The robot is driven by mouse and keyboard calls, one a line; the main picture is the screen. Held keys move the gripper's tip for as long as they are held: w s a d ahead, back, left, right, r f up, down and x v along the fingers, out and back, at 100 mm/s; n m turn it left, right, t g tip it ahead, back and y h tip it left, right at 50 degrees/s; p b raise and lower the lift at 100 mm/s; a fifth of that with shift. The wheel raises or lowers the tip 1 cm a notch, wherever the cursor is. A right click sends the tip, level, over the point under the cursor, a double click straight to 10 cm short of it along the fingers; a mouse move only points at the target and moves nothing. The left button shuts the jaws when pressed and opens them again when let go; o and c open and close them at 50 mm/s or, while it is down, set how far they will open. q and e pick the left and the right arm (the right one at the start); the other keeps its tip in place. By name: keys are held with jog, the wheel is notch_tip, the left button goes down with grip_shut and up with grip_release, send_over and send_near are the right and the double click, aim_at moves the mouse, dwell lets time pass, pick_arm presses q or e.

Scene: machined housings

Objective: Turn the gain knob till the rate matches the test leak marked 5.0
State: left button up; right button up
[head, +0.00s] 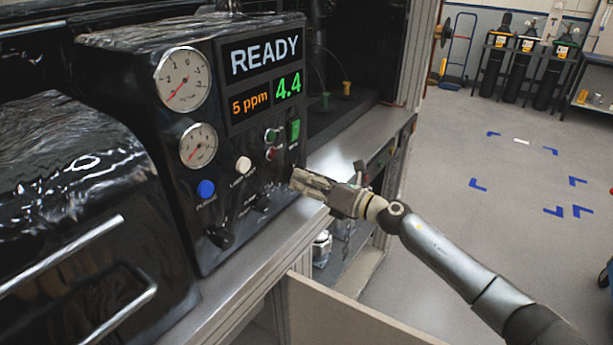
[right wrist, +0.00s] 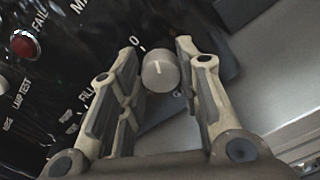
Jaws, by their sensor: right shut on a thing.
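The black leak-test panel (head: 262,145) shows READY, an orange "5 ppm" and a green 4.4 on its display (head: 262,78). My right gripper (head: 297,180) is at the lower right of the panel face and hides the knob there in the head view. In the right wrist view, the grey gain knob (right wrist: 159,71) with a pale pointer line sits between the two fingers of the right gripper (right wrist: 158,48), which is shut on it. A "0" and part of a label starting with G show beside the knob. My left gripper is not in view.
Two dials (head: 183,79), a blue button (head: 206,189), a white button (head: 243,164) and a black knob (head: 220,236) are on the panel. A grey ledge (head: 336,150) runs beside it. Gas cylinders (head: 525,65) stand far off at the right; the floor between is open.

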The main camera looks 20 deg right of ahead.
jog(key=m+p, duration=0.3)
jog(key=m, duration=0.2)
jog(key=shift+d+f+m+p, duration=0.1)
jog(key=shift+m+p, duration=0.55)
jog(key=shift+m, duration=1.05)
jog(key=o, duration=1)
jog(key=v, duration=1.2)
